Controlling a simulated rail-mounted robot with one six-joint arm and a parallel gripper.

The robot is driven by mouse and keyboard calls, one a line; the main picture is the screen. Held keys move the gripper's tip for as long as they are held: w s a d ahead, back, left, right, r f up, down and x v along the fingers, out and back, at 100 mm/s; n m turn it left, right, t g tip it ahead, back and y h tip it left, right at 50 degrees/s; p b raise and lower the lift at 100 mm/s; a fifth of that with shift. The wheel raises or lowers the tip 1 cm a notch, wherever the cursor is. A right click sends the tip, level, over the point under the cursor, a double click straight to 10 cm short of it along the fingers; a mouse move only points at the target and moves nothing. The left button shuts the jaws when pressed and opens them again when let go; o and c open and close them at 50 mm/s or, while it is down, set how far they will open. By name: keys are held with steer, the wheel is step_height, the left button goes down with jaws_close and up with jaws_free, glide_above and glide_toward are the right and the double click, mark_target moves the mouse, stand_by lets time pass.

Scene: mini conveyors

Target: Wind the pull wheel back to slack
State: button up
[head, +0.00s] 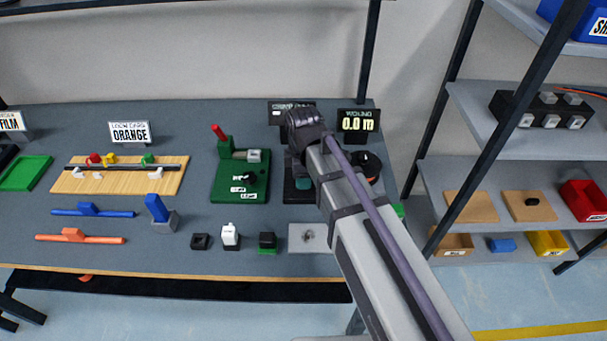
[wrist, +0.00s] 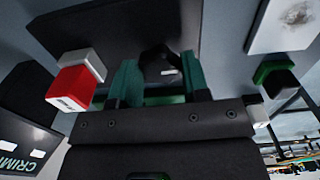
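My gripper (wrist: 160,75) points down over a black fixture (head: 290,197) at the right of the bench in the head view. In the wrist view its two teal fingers stand apart, with a black knob-like part (wrist: 160,64), perhaps the pull wheel, between their tips. I cannot tell whether the fingers touch it. A red block with a white block (wrist: 75,85) sits left of the fingers. In the head view my arm and wrist hide most of the fixture. A black display behind it (head: 291,108) is partly covered.
A display reading 0.0 m (head: 358,122) and a dark round spool (head: 372,167) stand close beside my wrist. A green fixture (head: 225,190) with a red-tipped lever is to the left. Several small blocks and a grey plate (head: 309,238) line the front. Shelves (head: 470,185) rise at the right.

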steer(key=o, duration=0.4)
step_height(320, 180, up, 11)
steer(key=p, duration=1.1)
steer(key=shift+f, duration=0.1)
steer(key=s+d+m, duration=0.4)
steer(key=d+m, duration=0.3)
steer(key=m, duration=0.2)
steer(key=s+d+m, duration=0.5)
steer(key=d+m, duration=0.3)
steer(key=shift+d+m, duration=0.3)
steer(key=shift+m, duration=0.1)
